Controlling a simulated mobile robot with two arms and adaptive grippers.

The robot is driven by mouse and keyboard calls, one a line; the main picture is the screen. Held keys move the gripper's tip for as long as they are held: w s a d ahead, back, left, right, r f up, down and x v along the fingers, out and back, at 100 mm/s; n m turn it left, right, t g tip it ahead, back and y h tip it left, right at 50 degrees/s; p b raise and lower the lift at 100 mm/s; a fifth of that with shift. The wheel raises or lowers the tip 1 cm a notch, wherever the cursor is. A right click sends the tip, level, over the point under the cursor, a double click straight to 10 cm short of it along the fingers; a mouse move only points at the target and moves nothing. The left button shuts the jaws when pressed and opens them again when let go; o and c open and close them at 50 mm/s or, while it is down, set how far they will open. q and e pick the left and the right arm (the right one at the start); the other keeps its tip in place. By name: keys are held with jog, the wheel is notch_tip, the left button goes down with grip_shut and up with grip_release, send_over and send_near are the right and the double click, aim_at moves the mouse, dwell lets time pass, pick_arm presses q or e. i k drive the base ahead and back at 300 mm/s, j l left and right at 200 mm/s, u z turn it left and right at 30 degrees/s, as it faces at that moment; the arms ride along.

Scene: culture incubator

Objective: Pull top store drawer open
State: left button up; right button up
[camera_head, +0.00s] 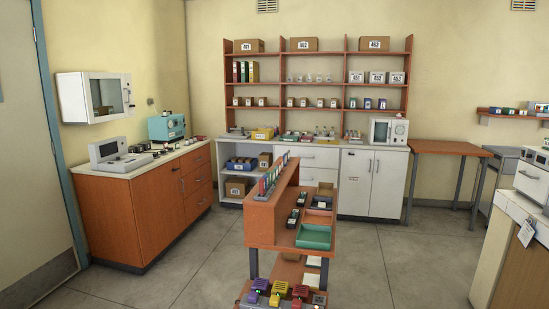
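Two places show drawers, and I see no label telling which is the store drawer. Under the back counter, a white top drawer (314,156) sits above another white drawer (315,176); both look shut. At the left, the orange cabinet has a stack of drawers whose top drawer (196,159) also looks shut. Neither of my grippers is in view.
An orange cart (261,222) with tubes, trays and small coloured items stands in front of the back counter. Its right side and the left aisle have free floor (190,268).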

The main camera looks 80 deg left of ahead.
aim_at(318, 157)
jog(key=u, duration=2.4)
jog(key=l+u, duration=0.1)
jog(key=i+l+z, duration=0.8)
jog(key=i+z, duration=0.25)
jog(key=i, duration=0.15)
jog(key=i+l, duration=0.1)
jog(key=i, duration=0.45)
jog(key=i+l, duration=0.15)
jog(key=i, duration=0.4)
jog(key=i+j+u, duration=0.2)
jog(key=i+u, duration=0.25)
jog(key=i, duration=0.5)
jog(key=i+l+u, duration=0.1)
jog(key=i+u, duration=0.35)
jog(key=i, duration=0.45)
jog(key=i+u, duration=0.15)
jog(key=i, duration=1)
jog(key=i+u, duration=0.1)
jog(key=i, duration=1)
jog(key=l, duration=0.05)
